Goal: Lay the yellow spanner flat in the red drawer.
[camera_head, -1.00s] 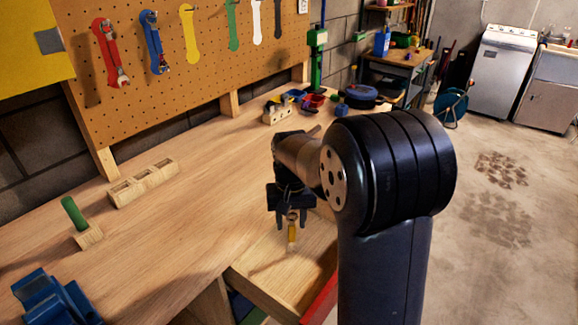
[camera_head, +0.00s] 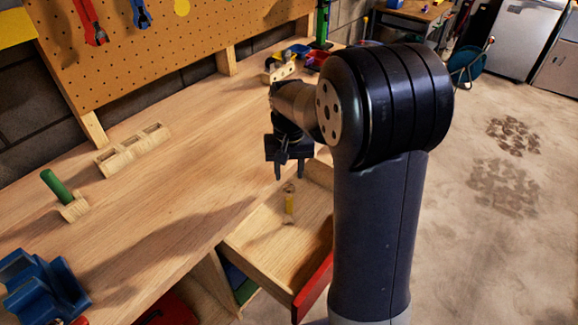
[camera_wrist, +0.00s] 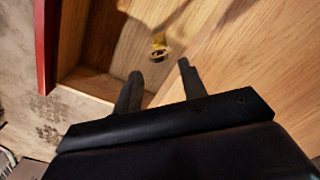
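The yellow spanner (camera_head: 289,204) is at the open red-fronted drawer (camera_head: 316,286), over or on its wooden floor. In the wrist view the spanner (camera_wrist: 158,47) looks short, as if seen nearly end-on. I cannot tell whether it rests flat, stands tilted or is still dropping. My gripper (camera_head: 289,173) is above the spanner, pointing down, fingers apart and empty. In the wrist view the gripper's fingertips (camera_wrist: 160,69) are parted, with the spanner beyond them, apart from both. The drawer's red front (camera_wrist: 47,50) shows at the left there. My arm hides part of the drawer in the head view.
The wooden workbench (camera_head: 150,225) lies left of the drawer. On it are a green peg on a block (camera_head: 57,188), a wooden slotted block (camera_head: 133,149) and a blue vise-like object (camera_head: 40,287). A pegboard (camera_head: 190,50) with tools stands behind. Bench space beside my gripper is clear.

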